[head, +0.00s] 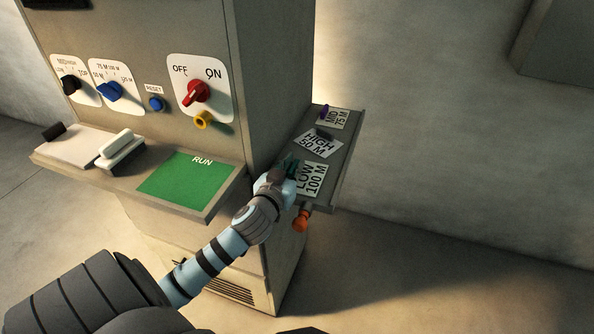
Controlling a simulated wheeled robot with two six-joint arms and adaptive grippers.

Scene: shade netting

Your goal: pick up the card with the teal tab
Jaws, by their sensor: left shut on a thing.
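The card with the teal tab (313,179) reads LOW 100 M and lies at the near end of the side shelf. My left gripper (287,172) is at the card's left edge, shut on its teal tab. The jaws hide part of the tab. The card looks to lie on or just over the shelf; I cannot tell which. My right gripper is out of view.
The side shelf (343,155) also bears a HIGH 50 M card (318,149) with a dark tab and a MID 75 M card (339,120) with a purple tab. An orange knob (301,220) sits below. The cabinet (275,75) stands to the left, with a green RUN mat (180,182) on its front ledge.

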